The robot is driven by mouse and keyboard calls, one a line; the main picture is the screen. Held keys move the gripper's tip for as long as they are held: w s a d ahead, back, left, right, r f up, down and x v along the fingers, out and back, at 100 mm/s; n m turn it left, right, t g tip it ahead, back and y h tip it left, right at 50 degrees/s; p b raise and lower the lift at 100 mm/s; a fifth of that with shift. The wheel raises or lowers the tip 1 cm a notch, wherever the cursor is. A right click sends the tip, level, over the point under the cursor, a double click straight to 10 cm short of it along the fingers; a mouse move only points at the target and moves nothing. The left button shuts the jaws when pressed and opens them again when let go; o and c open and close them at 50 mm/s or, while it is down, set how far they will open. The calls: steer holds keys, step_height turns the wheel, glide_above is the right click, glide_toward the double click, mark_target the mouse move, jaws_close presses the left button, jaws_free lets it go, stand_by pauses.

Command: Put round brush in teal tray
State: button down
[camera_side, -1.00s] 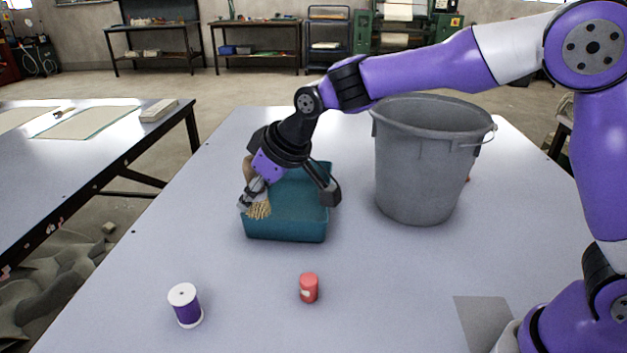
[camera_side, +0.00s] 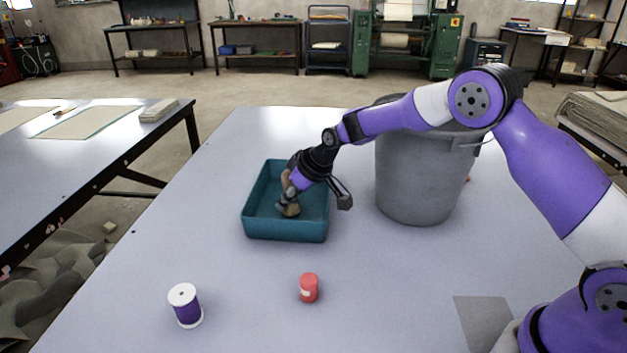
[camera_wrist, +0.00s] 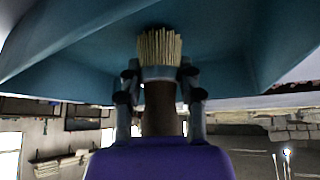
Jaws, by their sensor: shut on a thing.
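The round brush (camera_side: 291,208) has pale bristles and a brown handle. My gripper (camera_side: 285,198) is shut on it and holds it inside the teal tray (camera_side: 262,226), bristles pointing down. In the wrist view the brush (camera_wrist: 159,50) stands between the two fingers of my gripper (camera_wrist: 160,85), which close on it around its ferrule. The walls of the teal tray (camera_wrist: 75,55) surround the bristles there. I cannot tell whether the bristles touch the tray floor.
A large grey bucket (camera_side: 415,185) stands close to the right of the tray. A red small container (camera_side: 309,288) and a purple thread spool (camera_side: 186,306) stand in front. The table left of the tray is clear.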

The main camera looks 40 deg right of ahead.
steer(key=shift+f, duration=0.2)
steer(key=c, duration=0.5)
jaws_free()
steer(key=shift+f, duration=0.15)
